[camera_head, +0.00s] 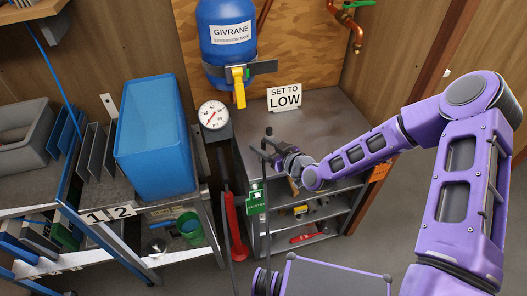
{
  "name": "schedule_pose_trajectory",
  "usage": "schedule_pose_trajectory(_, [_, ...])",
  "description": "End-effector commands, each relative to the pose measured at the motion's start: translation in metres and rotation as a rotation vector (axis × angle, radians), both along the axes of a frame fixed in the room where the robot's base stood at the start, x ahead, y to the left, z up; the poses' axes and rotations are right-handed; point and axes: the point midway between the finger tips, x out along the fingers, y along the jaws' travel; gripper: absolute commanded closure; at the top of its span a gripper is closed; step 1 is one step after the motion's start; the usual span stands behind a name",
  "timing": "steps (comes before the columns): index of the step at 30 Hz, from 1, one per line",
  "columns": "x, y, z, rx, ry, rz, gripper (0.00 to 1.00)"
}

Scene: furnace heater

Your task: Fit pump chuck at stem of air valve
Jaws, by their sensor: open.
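The blue expansion tank (226,32) hangs on the plywood board, held by a dark bracket. A yellow part (238,88) hangs at its underside; I cannot tell whether this is the chuck, a valve or a tag. A round white gauge (213,115) tops a dark upright body (219,150), which looks like the pump. My gripper (268,148) is open above the front of the grey metal bench, below and right of the tank and right of the gauge. Dark slim parts at its tip are too small to tell apart. I cannot make out the air valve stem.
A "SET TO LOW" sign (284,97) stands on the grey bench (335,110), whose top is otherwise largely clear. Shelves below hold tools. A red cylinder (235,225) stands left of the bench. A blue bin (155,140) sits on the left rack. Copper pipes (345,18) run upper right.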

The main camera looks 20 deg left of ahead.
Motion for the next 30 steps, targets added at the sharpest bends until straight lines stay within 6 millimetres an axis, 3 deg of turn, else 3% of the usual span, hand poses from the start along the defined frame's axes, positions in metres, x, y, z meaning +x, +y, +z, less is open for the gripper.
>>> schedule_pose_trajectory(2, [0.0, 0.0, 0.0, 0.0, 0.0, 0.0, 0.5])
schedule_pose_trajectory(10, [0.0, -0.001, 0.0, 0.0, 0.0, 0.0, 0.99])
schedule_pose_trajectory(23, [0.0, 0.0, 0.001, 0.0, -0.001, 0.0, 1.0])
schedule_pose_trajectory(26, [0.0, 0.0, 0.007, 0.0, -0.001, 0.0, 1.0])
schedule_pose_trajectory(30, [0.0, -0.001, 0.03, -0.001, -0.006, 0.002, 1.0])
